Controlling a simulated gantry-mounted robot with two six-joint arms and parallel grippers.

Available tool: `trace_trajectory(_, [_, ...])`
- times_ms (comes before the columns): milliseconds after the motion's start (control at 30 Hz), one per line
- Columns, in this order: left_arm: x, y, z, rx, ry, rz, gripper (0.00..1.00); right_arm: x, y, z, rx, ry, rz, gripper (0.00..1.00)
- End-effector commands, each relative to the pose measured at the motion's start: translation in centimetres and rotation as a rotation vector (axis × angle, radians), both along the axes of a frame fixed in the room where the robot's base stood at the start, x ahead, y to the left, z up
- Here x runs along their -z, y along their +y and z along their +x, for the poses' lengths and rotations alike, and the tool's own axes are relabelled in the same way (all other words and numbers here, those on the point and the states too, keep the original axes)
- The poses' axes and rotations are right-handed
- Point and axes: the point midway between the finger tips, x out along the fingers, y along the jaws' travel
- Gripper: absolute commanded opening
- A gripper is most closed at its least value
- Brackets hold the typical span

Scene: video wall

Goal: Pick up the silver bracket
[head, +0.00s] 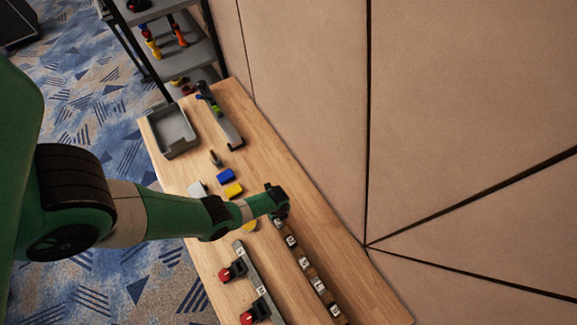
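My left arm reaches in from the left across the wooden table, and its dark gripper (279,203) is over the table near the right-hand edge by the wall. Its fingers are too small and dark to tell open from shut. No part is clearly recognisable as the silver bracket. A small light-grey piece (197,189) lies just beyond my forearm, left of a blue block (226,176) and a yellow block (233,190). My forearm hides part of the table and a second yellow piece (250,226). My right gripper is not in view.
A grey tray (172,131) and a long grey bar with a clamp (224,120) are at the far end. A grey bar with red-knobbed switches (256,280) and a labelled rail (311,275) lie nearer. A panelled wall (310,100) borders the right, shelving (180,55) the back.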

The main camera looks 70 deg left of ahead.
Motion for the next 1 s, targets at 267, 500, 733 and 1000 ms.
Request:
trace_trajectory(267, [1.7,0.0,0.0,0.001,0.000,0.000,0.70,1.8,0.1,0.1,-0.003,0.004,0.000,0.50])
trace_trajectory(500, [5.0,0.1,-0.3,-0.003,0.000,0.000,0.70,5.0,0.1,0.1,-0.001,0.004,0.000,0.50])
trace_trajectory(733, [7.1,0.2,-0.5,-0.007,-0.001,0.000,0.70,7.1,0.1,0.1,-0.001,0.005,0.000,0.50])
trace_trajectory(1000, [6.8,0.2,-0.5,-0.007,0.000,0.000,0.54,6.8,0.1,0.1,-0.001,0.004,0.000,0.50])
